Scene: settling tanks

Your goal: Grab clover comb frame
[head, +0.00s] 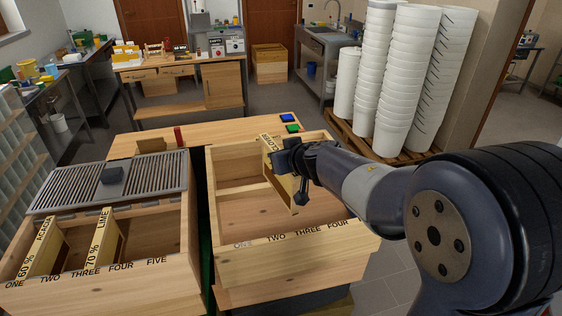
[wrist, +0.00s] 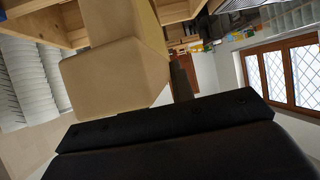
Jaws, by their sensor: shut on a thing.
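A wooden comb frame (head: 281,180) stands upright over the right wooden box (head: 300,257), with its lower part inside the box. Lettering on its top bar is partly covered, so I cannot read the whole name. My gripper (head: 284,158) is shut on this frame near its top. In the wrist view a pale wooden block end (wrist: 112,80), seemingly the held frame, shows close up beyond the dark gripper body. Whether the frame touches the box floor or rests on its rim, I cannot tell.
The left box (head: 150,277) holds frames marked 60 % ACACIA (head: 47,247) and 70 % LIME (head: 103,243), with a metal grille (head: 70,185) behind. Blue and green pads (head: 288,118) lie on the table behind the right box. White bucket stacks (head: 400,80) stand at back right.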

